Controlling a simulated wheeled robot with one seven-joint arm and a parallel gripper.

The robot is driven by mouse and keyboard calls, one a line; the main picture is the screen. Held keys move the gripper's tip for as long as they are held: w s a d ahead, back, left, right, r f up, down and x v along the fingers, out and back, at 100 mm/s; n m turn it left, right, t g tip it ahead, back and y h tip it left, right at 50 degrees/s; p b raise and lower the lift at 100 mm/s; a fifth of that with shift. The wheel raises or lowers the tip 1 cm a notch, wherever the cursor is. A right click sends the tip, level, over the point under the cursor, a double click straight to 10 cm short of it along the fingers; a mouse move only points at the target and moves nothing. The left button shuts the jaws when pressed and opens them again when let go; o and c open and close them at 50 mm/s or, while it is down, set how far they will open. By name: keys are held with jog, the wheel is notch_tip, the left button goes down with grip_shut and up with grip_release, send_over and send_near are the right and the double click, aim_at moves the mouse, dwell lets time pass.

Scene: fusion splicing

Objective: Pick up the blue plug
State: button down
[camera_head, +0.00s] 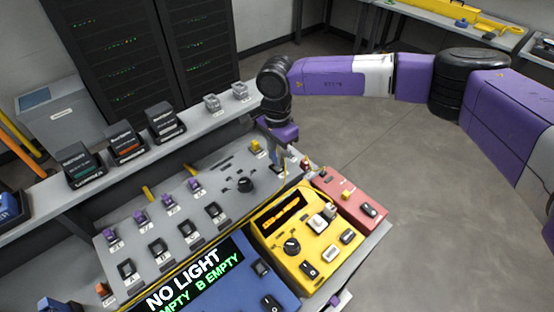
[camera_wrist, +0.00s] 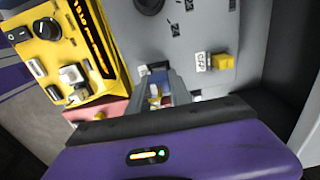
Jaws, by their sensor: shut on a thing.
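My gripper (camera_head: 279,165) reaches down at the back right end of the grey panel (camera_head: 215,170), near the yellow and red boxes. No blue plug is clearly seen apart from the gripper.
A yellow box (camera_head: 300,235) and a red box (camera_head: 345,195) stand close to the gripper. A yellow plug (camera_wrist: 222,61) sits beside it on the panel. A blue box with a "NO LIGHT" display (camera_head: 205,280) lies in front. A shelf with several dark modules (camera_head: 125,140) runs behind.

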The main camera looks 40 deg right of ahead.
notch_tip(320, 180, up, 18)
jog(key=b, duration=0.3)
